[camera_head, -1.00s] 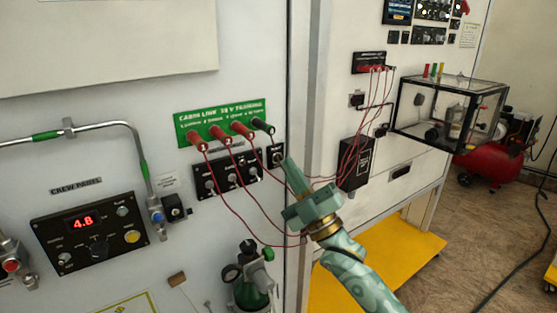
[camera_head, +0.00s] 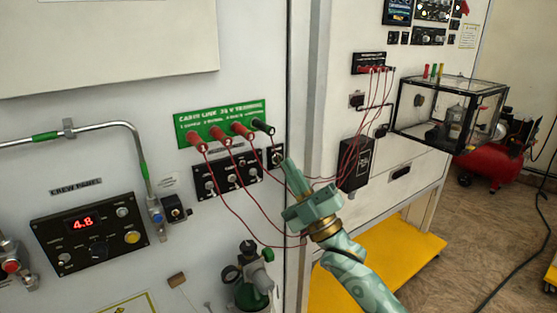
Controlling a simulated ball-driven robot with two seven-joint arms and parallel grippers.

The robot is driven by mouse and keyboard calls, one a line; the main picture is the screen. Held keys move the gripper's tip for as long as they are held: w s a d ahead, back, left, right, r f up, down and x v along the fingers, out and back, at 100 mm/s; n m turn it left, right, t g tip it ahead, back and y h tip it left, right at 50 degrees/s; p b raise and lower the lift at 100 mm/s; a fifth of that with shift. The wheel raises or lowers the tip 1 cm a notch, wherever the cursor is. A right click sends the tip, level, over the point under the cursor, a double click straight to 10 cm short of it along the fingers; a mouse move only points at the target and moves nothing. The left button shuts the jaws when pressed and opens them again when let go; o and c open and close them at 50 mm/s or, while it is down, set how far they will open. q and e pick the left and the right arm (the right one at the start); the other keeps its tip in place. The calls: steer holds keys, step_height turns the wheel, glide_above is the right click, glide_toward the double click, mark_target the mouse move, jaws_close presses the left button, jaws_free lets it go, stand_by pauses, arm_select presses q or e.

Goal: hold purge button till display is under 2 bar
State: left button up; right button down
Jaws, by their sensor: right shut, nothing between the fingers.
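The crew panel (camera_head: 90,228) is a black box at the lower left with a red display (camera_head: 83,222) that reads 4.8. A yellow button (camera_head: 132,237) sits at its lower right; I cannot read its label, so I cannot tell if it is the purge button. The panel also has a black knob (camera_head: 99,249) and small silver controls. My right gripper (camera_head: 289,166) is shut and empty, pointing up and left. Its tips are beside the small black switch plate (camera_head: 275,157), well to the right of the crew panel; I cannot tell if they touch the plate. My left gripper is not in view.
Red plugs with thin red wires hang under the green sign (camera_head: 222,121), beside my right gripper. A silver pipe (camera_head: 140,160) and valve stand right of the crew panel. A green bottle (camera_head: 252,290) is below. A clear box (camera_head: 450,112) is at the right.

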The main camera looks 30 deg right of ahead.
stand_by(0.8)
steer(key=shift+w, duration=0.45)
steer(key=shift+w, duration=0.35)
stand_by(0.5)
stand_by(1.8)
steer(key=shift+s+p, duration=0.3)
steer(key=shift+s, duration=0.5)
steer(key=s+p, duration=0.2)
steer(key=s, duration=0.3)
steer(key=shift+d, duration=0.2)
